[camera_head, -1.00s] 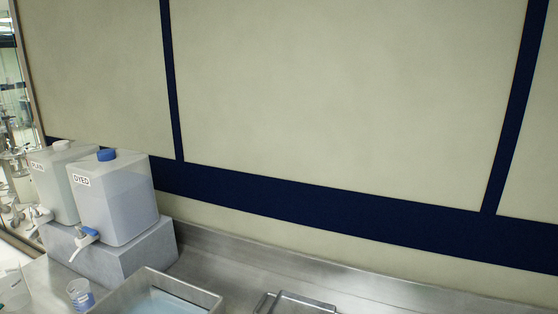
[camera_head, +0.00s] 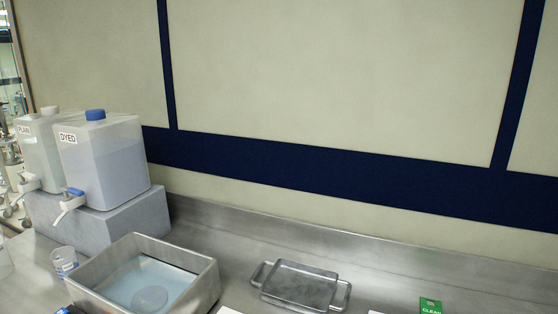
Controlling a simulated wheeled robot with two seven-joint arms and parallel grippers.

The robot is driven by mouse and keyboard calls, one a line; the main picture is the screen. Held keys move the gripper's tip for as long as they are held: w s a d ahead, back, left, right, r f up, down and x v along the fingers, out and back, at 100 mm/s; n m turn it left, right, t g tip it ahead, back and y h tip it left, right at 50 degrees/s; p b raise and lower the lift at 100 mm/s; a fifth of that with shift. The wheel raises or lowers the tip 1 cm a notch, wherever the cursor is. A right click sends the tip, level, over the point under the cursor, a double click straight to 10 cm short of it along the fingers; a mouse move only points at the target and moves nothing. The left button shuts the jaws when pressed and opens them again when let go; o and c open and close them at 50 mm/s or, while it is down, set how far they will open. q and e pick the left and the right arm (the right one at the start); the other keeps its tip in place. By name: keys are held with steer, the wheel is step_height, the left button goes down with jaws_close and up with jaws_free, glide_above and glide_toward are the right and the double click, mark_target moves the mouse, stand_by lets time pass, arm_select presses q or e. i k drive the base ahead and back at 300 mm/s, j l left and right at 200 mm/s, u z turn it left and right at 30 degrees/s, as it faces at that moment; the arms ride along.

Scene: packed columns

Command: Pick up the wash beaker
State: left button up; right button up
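A small clear beaker (camera_head: 65,262) with blue markings stands on the steel counter, just left of the square metal basin (camera_head: 207,285). Another pale, translucent vessel (camera_head: 5,262) is cut off at the left edge. I see no label saying which one is the wash beaker. The basin holds pale blue liquid with a round disc-like shape in it. Neither of my grippers can be made out in this view.
Jugs marked PLAIN (camera_head: 40,150) and DYED (camera_head: 112,165), with taps, stand on a grey block (camera_head: 130,222) behind the beaker. A handled metal tray (camera_head: 300,284) lies right of the basin. A green CLEAN card (camera_head: 430,306) and a dark, blue-tinged item (camera_head: 70,310) are at the bottom edge.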

mark_target(64, 259)
steer(key=j+u, duration=0.1)
steer(key=u, duration=0.3)
steer(key=j+u, duration=0.15)
steer(key=u, duration=0.3)
steer(key=i+u, duration=0.1)
steer(key=u, duration=0.3)
steer(key=k+j, duration=0.1)
steer(key=k, duration=0.4)
steer(key=i+j+u, duration=0.5)
steer(key=i+u, duration=0.25)
steer(key=i, duration=0.15)
steer(key=i+j+u, duration=0.15)
steer(key=i+u, duration=0.2)
steer(key=i, duration=1.05)
steer(key=i+j+z, duration=0.1)
steer(key=i+z, duration=0.35)
steer(key=i+j+z, duration=0.2)
steer(key=i+z, duration=0.25)
